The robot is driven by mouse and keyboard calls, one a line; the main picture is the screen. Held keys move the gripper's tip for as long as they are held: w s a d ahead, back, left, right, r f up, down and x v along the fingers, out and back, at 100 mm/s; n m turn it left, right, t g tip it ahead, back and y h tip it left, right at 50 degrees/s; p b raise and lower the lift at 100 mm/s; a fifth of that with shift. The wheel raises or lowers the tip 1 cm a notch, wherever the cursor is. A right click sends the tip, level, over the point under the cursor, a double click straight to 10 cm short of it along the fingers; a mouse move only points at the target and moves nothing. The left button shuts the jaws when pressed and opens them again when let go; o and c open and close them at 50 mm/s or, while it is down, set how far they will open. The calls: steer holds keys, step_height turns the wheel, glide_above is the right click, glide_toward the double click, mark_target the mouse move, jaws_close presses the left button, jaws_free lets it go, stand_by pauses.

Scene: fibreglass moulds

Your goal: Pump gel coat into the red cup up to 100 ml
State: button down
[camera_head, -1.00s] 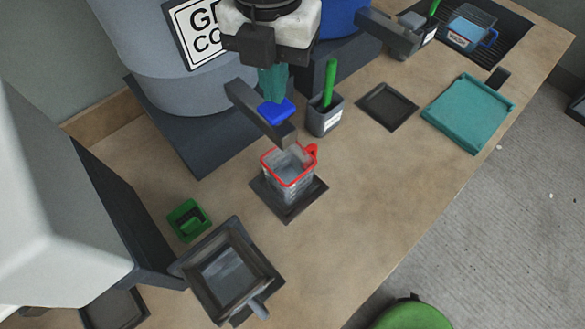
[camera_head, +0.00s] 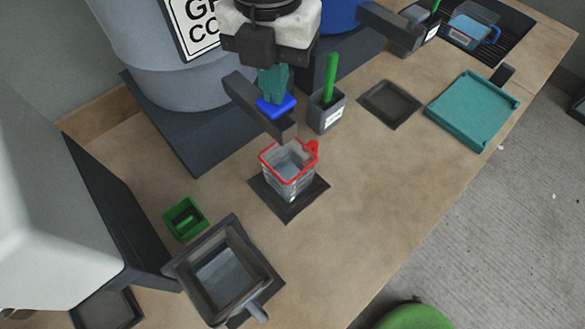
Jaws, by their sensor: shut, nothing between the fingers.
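The red-rimmed clear cup (camera_head: 290,183) stands upright on a dark square pad (camera_head: 263,201), its red handle at the back right. Grey material shows inside, but I cannot read its level against the marks. A dark spout bar (camera_head: 246,98) reaches from the grey drum labelled with partly hidden "GEL CO..." lettering (camera_head: 165,75), and its end is above the cup's back rim. My gripper (camera_head: 272,92) is shut and empty, its teal fingers pointing down at the blue push pad (camera_head: 277,106) on the bar. The fingertips look at or just above the pad; contact is unclear.
A grey holder (camera_head: 327,112) with a green stick stands right of the spout. A second spout (camera_head: 390,28), a blue-rimmed cup (camera_head: 468,30) and a teal tray (camera_head: 472,110) are farther right. A green box (camera_head: 185,218) and grey funnel-like tray (camera_head: 222,275) are front left.

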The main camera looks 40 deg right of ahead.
steer(key=shift+f+b, duration=1.3)
steer(key=shift+b, duration=0.05)
steer(key=shift+r, duration=0.15)
stand_by(1.2)
steer(key=shift+r+p, duration=1.55)
steer(key=shift+r, duration=1.95)
